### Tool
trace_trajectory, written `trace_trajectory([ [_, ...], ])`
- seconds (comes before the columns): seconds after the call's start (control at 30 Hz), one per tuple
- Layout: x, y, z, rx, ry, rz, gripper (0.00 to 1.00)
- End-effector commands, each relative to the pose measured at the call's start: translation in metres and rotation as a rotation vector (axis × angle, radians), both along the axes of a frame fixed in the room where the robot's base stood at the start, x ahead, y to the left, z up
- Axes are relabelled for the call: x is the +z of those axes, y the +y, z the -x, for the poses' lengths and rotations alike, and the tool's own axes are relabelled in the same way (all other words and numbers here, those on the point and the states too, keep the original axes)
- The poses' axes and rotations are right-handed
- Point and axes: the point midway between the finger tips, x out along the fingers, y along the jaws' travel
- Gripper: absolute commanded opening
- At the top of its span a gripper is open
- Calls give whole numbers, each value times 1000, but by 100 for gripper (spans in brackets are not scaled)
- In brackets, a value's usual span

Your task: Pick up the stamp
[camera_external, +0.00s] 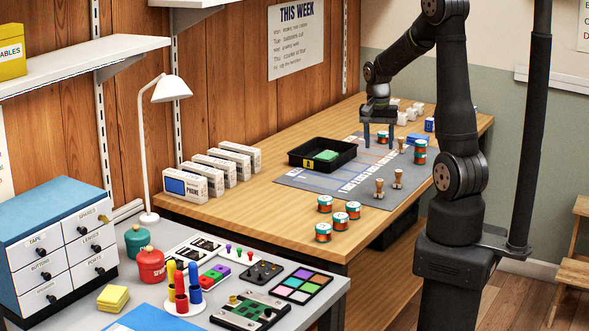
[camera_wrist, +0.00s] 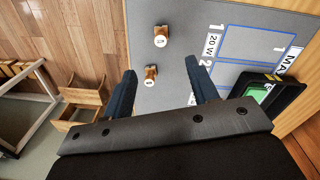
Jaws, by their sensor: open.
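Several small wooden-handled stamps stand on the grey mat (camera_external: 310,181). Two stand close together near the mat's front edge, a left stamp (camera_external: 379,189) and a right stamp (camera_external: 397,179). A third stamp (camera_external: 401,144) stands farther back, just right of my gripper (camera_external: 378,136). My gripper points down above the mat, open and empty. In the wrist view, one stamp (camera_wrist: 151,76) appears between my fingers (camera_wrist: 161,70), nearer the left finger and apart from both. Another stamp (camera_wrist: 160,37) stands beyond the fingertips. I cannot tell which stamps these two are in the external view.
A black tray (camera_external: 293,156) with a green item (camera_external: 326,155) sits at the mat's back left. Several teal-and-orange tins (camera_external: 323,232) stand around the mat. White phone boxes (camera_external: 186,188) line the wall side. Much of the mat's middle is clear.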

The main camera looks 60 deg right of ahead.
Motion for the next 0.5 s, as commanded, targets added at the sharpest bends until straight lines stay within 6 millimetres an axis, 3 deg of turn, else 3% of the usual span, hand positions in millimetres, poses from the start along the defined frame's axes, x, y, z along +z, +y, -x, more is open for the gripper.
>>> trace_trajectory([
  [0.3, -70, -2, 4, -2, 5, -1, 54],
  [0.5, -96, -3, 5, -2, 2, 2, 54],
])
